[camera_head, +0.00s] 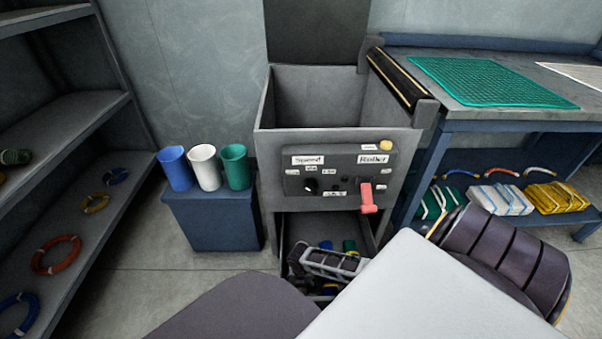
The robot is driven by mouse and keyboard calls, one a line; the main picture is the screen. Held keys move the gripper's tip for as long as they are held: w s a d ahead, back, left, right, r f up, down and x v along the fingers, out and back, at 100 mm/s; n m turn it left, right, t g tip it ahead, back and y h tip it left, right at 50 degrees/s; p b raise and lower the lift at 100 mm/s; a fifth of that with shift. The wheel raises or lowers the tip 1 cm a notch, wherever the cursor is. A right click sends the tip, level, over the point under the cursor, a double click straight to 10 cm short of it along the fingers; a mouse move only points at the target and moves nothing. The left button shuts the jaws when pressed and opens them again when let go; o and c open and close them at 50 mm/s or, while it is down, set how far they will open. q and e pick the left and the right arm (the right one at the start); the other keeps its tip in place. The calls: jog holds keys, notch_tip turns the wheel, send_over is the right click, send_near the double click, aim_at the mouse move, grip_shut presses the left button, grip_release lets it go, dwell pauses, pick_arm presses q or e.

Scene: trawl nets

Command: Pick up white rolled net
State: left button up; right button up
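A white upright roll or cylinder (205,168) stands on a dark blue box (213,220), between a blue one (176,169) and a green one (236,167). A white bundle (500,200) also lies on the low shelf under the table at right, between green and yellow bundles; I cannot tell whether either is the white rolled net. My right gripper (318,266) is low in front of the grey machine's lower opening, apart from the white cylinder and the white bundle. Its fingers are seen too obliquely to tell open from shut. My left gripper is not in view.
The grey machine (330,145) has a control panel with a red lever (369,198). Its lower bay holds small blue and green things, partly hidden. A table (490,115) with a green net (490,82) stands at right. Shelves with coiled rings (57,255) stand at left.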

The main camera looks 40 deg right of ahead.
jog(key=c, duration=1.1)
jog(key=shift+r, duration=0.2)
